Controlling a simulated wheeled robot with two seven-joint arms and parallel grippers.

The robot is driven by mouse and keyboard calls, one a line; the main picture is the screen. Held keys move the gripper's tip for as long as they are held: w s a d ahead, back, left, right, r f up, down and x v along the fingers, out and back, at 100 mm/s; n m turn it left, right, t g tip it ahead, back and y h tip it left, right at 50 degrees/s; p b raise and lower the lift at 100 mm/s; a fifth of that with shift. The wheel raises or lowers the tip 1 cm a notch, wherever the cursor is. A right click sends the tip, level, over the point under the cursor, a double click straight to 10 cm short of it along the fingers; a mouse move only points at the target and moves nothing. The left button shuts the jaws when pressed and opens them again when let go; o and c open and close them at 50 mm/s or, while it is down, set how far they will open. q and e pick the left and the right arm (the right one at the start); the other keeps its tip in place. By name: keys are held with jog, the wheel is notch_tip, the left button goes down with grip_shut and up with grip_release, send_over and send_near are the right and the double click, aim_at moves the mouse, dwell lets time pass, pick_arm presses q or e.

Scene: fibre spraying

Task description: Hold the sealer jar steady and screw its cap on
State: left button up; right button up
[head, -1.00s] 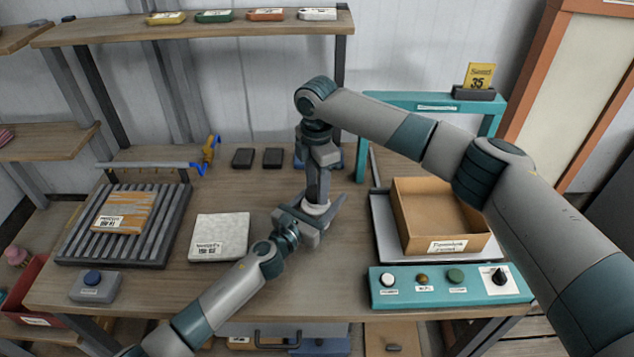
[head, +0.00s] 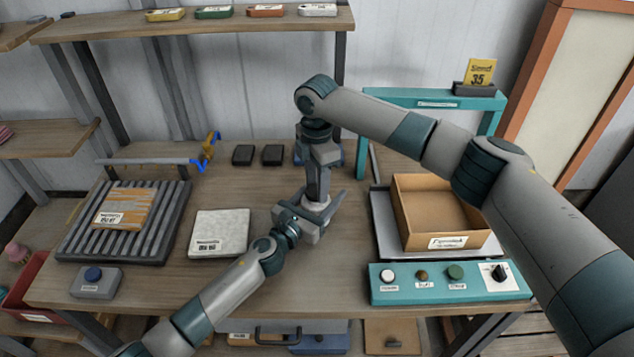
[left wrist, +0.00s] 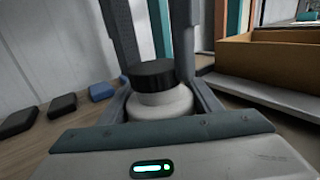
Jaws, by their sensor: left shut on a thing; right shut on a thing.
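The white sealer jar (left wrist: 160,103) stands upright between the jaws of my left gripper (left wrist: 158,108), which is shut on its body. The black cap (left wrist: 152,75) sits level at the top of the jar. How far it is threaded cannot be told. My right gripper (left wrist: 153,60) reaches down from above and is shut on the cap, one dark finger on each side. In the head view, my left gripper (head: 322,207) and right gripper (head: 318,196) meet at mid-table. There only a pale bit of the jar (head: 315,206) shows and the cap is hidden.
A cardboard box (head: 440,210) stands right of the grippers, behind a teal button panel (head: 450,284). A white packet (head: 220,232) and a ribbed rack (head: 160,235) lie left. Two dark blocks (head: 258,155) and a blue item lie behind. The table front is mostly clear.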

jog(key=shift+f, duration=0.35)
